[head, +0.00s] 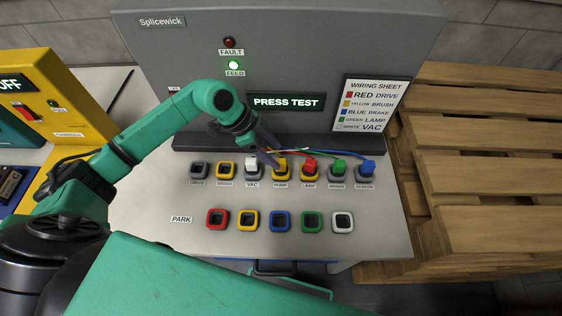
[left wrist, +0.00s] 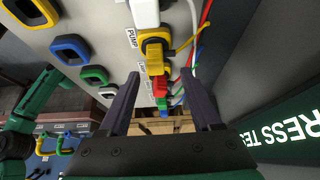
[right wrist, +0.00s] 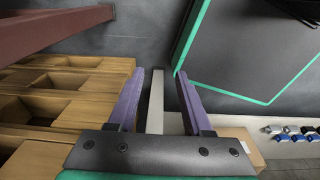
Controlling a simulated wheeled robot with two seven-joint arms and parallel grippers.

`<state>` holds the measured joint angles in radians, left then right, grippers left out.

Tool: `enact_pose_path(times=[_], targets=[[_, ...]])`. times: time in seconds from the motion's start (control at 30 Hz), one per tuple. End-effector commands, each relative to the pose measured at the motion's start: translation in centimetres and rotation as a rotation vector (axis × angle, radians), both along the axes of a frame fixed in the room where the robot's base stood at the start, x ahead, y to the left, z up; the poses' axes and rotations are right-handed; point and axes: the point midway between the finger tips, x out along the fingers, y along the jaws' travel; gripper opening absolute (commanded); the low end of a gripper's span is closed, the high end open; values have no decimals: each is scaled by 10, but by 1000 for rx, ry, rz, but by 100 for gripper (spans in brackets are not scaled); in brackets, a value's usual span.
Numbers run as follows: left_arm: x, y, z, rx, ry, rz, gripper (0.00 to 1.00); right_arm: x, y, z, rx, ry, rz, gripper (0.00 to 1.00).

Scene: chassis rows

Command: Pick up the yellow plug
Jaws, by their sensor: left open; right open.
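The yellow plug (head: 281,165) stands in the yellow-rimmed PUMP socket on the grey console, its yellow wire running back. In the left wrist view the yellow plug (left wrist: 155,56) lies ahead, between the lines of the two fingers. My left gripper (head: 271,154) is open close to the plug, its purple fingers partly hiding it in the head view. In its own view the left gripper (left wrist: 160,74) holds nothing; I cannot tell whether a finger touches the plug. My right gripper (right wrist: 157,74) is open and empty, away from the console, over the floor beside wooden pallets.
The white plug (head: 251,163) and red plug (head: 309,166) flank the yellow one closely. Green (head: 338,167) and blue (head: 368,166) plugs stand further right. The DRIVE (head: 199,171) and BRUSH (head: 226,171) sockets are empty. Empty PARK sockets, including a yellow one (head: 248,211), line the front.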

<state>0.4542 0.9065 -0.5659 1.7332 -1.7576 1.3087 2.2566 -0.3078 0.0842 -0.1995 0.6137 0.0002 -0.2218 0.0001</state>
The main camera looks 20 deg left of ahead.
Motion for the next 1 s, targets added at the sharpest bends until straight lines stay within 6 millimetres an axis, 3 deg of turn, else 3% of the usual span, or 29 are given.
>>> enact_pose_path(times=[0.1,0.2,0.43,0.47,0.6,0.63,1.0], targets=[[-3,-12,-16,-4,8,-1,65,13,1,16,2,-22,0,50],[0,-20,-33,-2,4,-1,65,16,1,17,3,-27,0,50],[1,-22,-40,0,1,0,65,12,1,15,3,-20,-1,50],[1,-21,-40,0,1,0,61,11,2,15,3,-20,-1,50],[1,-21,-40,0,1,0,8,10,5,15,7,-18,-1,50],[1,-21,-40,0,1,0,0,10,5,15,8,-18,-2,50],[2,-21,-36,-1,-1,-1,0,8,7,14,10,-14,-1,50]])
